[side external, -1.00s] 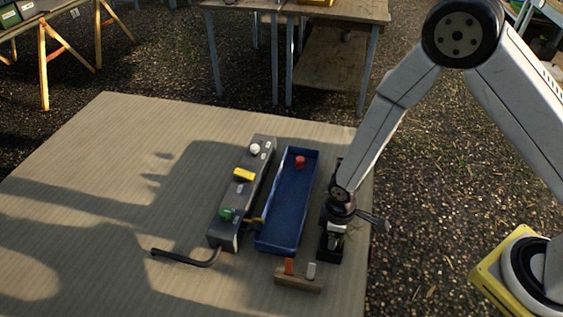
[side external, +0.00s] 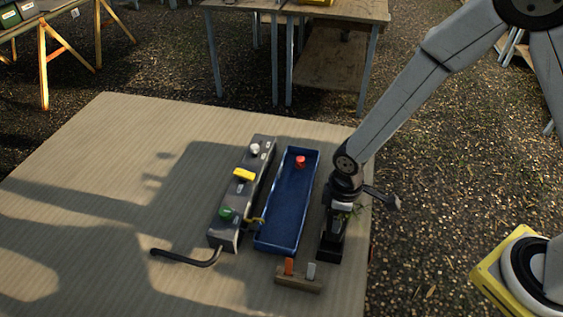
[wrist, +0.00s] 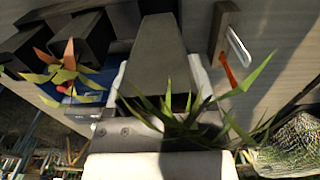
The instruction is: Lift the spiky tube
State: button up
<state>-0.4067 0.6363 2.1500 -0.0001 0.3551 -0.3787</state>
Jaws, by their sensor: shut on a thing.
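A tube with long, thin, spiky green leaves is in my gripper (side external: 340,212); its leaves (wrist: 180,122) show in the wrist view, spread across the gripper. In that view the light-grey fingers stand on either side of a dark grey form, and the tube's body is mostly hidden. The gripper is shut on the tube, over a narrow black rack (side external: 329,250) at the table's right edge. I cannot tell whether the tube's lower end is clear of the rack.
A blue tray (side external: 285,205) with a red item (side external: 300,161) lies left of the rack. A grey box (side external: 228,240) with white, yellow and green knobs is beyond it. A wooden block (side external: 297,284) with orange and pale uprights is in front. The table's left side is open.

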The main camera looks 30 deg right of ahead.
jog(key=shift+r, duration=1.1)
jog(key=shift+w, duration=0.1)
